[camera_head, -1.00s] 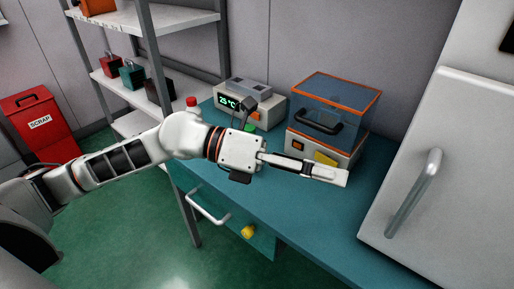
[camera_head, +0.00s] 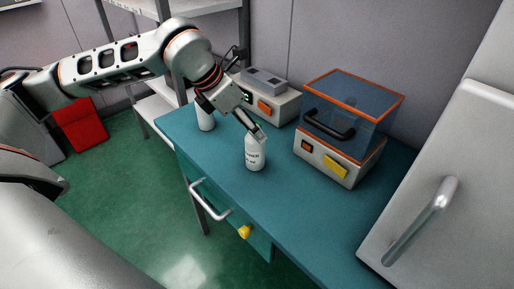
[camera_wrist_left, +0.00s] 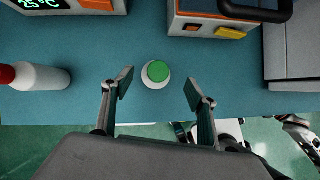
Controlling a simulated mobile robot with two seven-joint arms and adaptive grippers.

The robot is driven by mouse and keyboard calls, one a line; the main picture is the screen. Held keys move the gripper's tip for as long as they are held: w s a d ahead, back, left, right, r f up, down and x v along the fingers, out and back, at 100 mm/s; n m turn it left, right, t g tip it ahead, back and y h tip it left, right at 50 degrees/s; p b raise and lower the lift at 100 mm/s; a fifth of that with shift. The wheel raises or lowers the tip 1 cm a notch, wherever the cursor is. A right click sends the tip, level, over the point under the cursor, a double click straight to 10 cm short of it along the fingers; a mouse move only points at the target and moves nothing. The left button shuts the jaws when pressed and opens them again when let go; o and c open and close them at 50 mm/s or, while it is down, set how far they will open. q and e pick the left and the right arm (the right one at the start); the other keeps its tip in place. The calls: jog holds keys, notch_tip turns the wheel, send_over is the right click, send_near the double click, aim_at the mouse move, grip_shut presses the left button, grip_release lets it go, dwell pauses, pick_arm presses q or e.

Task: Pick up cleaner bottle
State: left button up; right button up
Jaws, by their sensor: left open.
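A white bottle (camera_head: 255,154) with dark label lettering, too small to read fully, stands upright on the teal bench. In the left wrist view its green cap (camera_wrist_left: 157,72) is seen from above, between and slightly beyond the open fingers. In the left wrist view the gripper (camera_wrist_left: 158,84) is open and empty, with gaps on both sides of the cap. A second white bottle (camera_head: 206,121) stands to the left; its red cap (camera_wrist_left: 6,74) shows in the wrist view.
An orange-rimmed box with a clear lid (camera_head: 345,125) stands right of the bottle. A device with a display (camera_head: 270,100) sits behind. A white cabinet door with a handle (camera_head: 425,220) is at right. The bench front (camera_head: 300,215) is clear; a drawer handle (camera_head: 208,203) protrudes below.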

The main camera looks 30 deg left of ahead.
aim_at(255, 146)
pick_arm(q)
jog(key=shift+a+x, duration=0.15)
jog(key=shift+x, duration=1.2)
jog(key=shift+a+x, duration=0.2)
jog(key=shift+x, duration=1.2)
jog(key=shift+s, duration=0.1)
jog(key=c, duration=1.4)
